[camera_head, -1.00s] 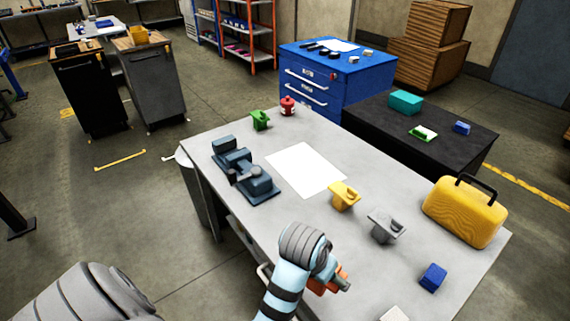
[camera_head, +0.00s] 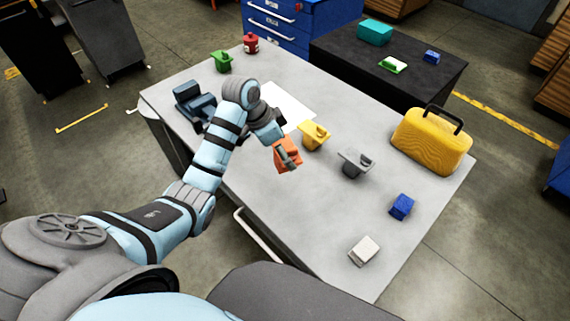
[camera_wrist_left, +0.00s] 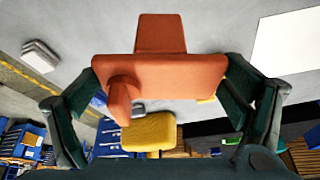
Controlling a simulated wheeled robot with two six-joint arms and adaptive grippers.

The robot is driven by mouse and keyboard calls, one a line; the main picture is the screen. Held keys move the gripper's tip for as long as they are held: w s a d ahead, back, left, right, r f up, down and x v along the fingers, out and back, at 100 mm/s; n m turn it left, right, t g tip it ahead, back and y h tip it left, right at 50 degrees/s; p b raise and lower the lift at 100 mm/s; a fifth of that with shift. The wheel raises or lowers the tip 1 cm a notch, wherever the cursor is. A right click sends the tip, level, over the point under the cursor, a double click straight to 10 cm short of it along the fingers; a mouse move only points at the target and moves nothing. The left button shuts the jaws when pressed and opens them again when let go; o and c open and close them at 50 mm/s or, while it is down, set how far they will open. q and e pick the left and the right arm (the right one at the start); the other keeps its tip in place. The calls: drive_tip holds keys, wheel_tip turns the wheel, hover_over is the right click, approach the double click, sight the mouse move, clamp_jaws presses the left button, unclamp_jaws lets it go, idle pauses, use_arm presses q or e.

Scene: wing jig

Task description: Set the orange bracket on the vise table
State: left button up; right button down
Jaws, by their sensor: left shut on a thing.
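My left gripper (camera_head: 284,150) is shut on the orange bracket (camera_head: 288,158) over the middle of the grey vise table (camera_head: 255,190). In the left wrist view, the orange bracket (camera_wrist_left: 160,72) spans between the two dark fingers, its plate across and a block jutting from it. The bracket appears to be above the tabletop; the exact gap cannot be told. The dark blue vise (camera_head: 186,104) is on the table to the left, partly hidden by my left arm. My right gripper is not in view.
Close to the orange bracket stands a yellow bracket (camera_head: 315,135), with a grey one (camera_head: 354,162) to its right. A white sheet (camera_head: 288,108) lies behind. A blue block (camera_head: 401,206), white block (camera_head: 364,250) and yellow case (camera_head: 432,141) are at the right. The front-middle tabletop is clear.

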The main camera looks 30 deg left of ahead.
use_arm(q)
wheel_tip(320, 180, down, 10)
drive_tip(key=shift+f+b, duration=0.25)
drive_tip(key=shift+b, duration=0.45)
drive_tip(key=o, duration=1.1)
drive_tip(key=shift+o, duration=0.3)
drive_tip(key=p+v, duration=0.2)
drive_tip(key=v, duration=1)
drive_tip(key=shift+s, duration=0.15)
drive_tip(key=shift+r, duration=0.1)
